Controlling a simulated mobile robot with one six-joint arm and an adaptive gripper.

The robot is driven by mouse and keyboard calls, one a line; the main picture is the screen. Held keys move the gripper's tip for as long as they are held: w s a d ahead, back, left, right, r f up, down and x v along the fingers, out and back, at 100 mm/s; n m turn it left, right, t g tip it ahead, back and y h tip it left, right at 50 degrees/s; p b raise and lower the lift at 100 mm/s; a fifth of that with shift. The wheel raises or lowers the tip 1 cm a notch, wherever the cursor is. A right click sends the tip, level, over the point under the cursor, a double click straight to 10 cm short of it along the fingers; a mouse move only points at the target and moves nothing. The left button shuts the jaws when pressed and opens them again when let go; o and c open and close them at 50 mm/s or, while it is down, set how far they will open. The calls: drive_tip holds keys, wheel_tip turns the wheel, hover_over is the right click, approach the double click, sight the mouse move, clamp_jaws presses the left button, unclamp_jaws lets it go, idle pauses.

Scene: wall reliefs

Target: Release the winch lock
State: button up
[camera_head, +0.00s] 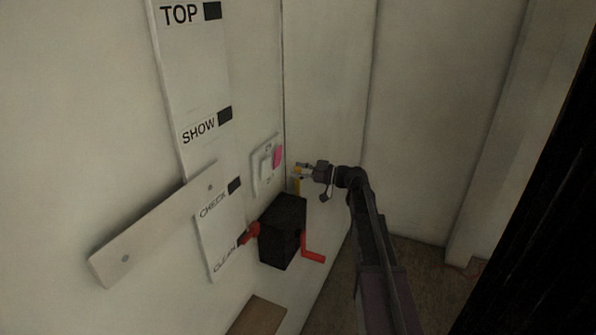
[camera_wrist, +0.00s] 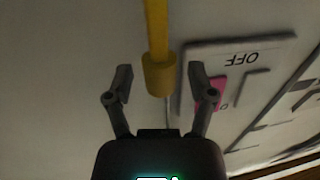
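A black winch box (camera_head: 283,232) is fixed low on the wall. A red crank (camera_head: 313,252) sticks out at its right, and a red knob or lever (camera_head: 251,232) sits at its left; which part is the lock I cannot tell. My gripper (camera_head: 303,171) is above the box, apart from it, near the wall. In the wrist view my gripper (camera_wrist: 160,80) is open. A yellow rod with a thicker yellow end (camera_wrist: 158,75) shows between the fingertips; I cannot tell if they touch it. Yellow also shows beside my gripper in the head view (camera_head: 297,184).
A switch plate (camera_head: 264,165) with a pink part (camera_head: 277,157) is left of my gripper; the wrist view shows its OFF mark (camera_wrist: 243,59). Label boards (camera_head: 219,235) and a tilted white bar (camera_head: 150,225) are on the left wall. A brown block (camera_head: 258,316) is below.

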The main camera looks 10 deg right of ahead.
clamp_jaws()
